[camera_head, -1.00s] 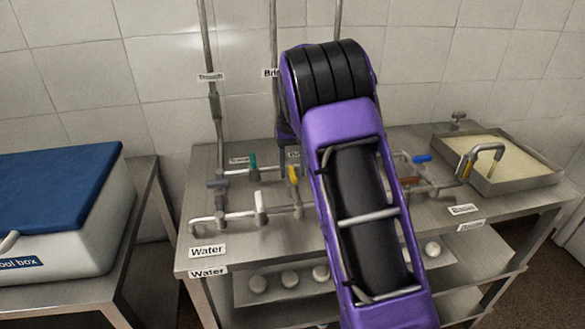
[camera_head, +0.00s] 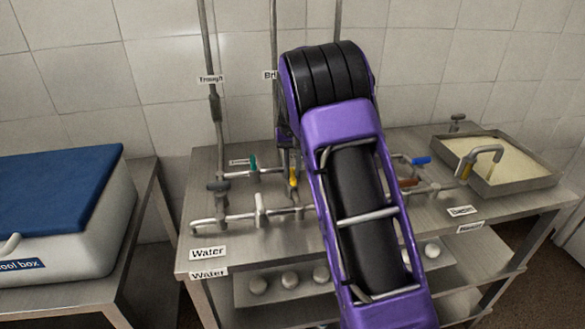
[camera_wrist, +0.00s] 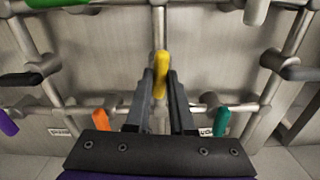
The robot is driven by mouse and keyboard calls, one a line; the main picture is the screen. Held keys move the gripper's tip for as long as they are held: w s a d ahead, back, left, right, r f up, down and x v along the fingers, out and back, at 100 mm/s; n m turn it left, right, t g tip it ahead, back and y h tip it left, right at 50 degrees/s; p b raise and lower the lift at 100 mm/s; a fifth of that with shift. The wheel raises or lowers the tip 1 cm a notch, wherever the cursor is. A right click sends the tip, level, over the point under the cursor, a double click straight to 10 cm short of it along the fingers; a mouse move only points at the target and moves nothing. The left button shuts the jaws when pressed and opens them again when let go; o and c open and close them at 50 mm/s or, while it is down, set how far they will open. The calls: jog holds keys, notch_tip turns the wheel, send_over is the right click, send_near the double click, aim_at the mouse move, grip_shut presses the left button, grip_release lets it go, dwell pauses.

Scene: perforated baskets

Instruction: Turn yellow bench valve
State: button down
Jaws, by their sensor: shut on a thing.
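The yellow valve handle (camera_head: 293,177) stands on the pipework on the steel bench, left of my purple arm in the head view. In the wrist view the yellow handle (camera_wrist: 161,62) is at the middle, in front of a vertical pipe. My gripper (camera_wrist: 160,78) has its two dark fingers on either side of the handle's lower part, shut on it. In the head view my gripper (camera_head: 290,160) is small and partly hidden by my arm.
A teal handle (camera_head: 252,162) and a white handle (camera_head: 260,204) are close by on the pipes. Blue (camera_head: 421,160) and brown (camera_head: 408,182) handles sit right of my arm. A sand-filled tray (camera_head: 520,182) is at the right. A blue-lidded box (camera_head: 60,195) stands left.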

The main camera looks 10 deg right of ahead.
jog(key=m+p, duration=0.1)
jog(key=m, duration=0.2)
jog(key=shift+r+p, duration=0.15)
jog(key=shift+p, duration=0.25)
jog(key=m, duration=0.4)
jog(key=shift+m+p, duration=0.3)
jog(key=shift+m, duration=0.1)
jog(key=m, duration=0.4)
jog(key=shift+m, duration=0.3)
jog(key=m, duration=0.4)
jog(key=c, duration=0.8)
grip_release()
